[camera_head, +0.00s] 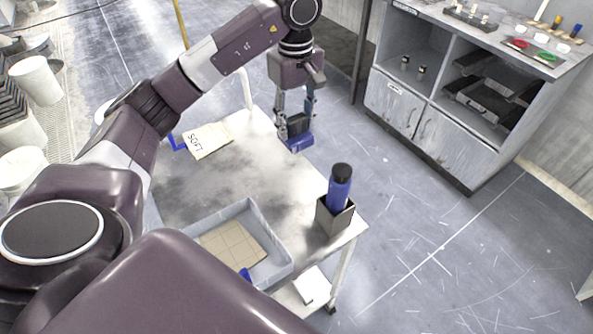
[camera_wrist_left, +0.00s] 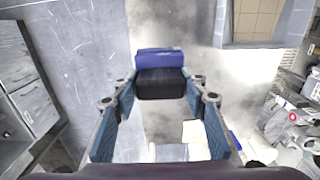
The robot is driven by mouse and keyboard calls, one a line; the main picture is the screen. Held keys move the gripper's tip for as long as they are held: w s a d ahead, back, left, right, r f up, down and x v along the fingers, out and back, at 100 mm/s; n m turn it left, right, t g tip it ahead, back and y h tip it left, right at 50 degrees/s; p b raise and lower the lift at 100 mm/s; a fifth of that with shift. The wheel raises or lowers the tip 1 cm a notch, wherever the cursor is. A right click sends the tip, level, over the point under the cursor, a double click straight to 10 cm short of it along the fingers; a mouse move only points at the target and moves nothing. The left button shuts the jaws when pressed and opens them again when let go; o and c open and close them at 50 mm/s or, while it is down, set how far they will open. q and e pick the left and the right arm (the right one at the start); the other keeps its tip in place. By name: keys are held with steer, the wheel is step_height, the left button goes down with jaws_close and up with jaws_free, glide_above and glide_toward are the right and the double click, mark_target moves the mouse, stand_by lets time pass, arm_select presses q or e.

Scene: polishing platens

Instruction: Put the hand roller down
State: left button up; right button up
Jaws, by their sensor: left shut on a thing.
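My left gripper (camera_head: 296,118) is shut on a piece with a black part and a blue part, which I take to be the hand roller (camera_head: 298,143). The black part is between the fingers and the blue part is farthest from the wrist. In the left wrist view, the hand roller (camera_wrist_left: 160,62) sits between the fingertips of my left gripper (camera_wrist_left: 160,88). It is near the far right edge of the worktable (camera_head: 185,205); I cannot tell whether it touches the top. My right gripper is not in view.
A tray (camera_head: 282,272) holds a tan gridded pad. A "SOFT" card (camera_head: 208,140) lies at the back. The table's middle is bare. A cabinet (camera_head: 420,120) stands beyond.

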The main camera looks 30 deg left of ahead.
arm_select(q)
step_height(320, 180, down, 15)
steer(key=shift+f+p, duration=0.2)
steer(key=shift+p, duration=1.05)
steer(key=shift+f, duration=0.1)
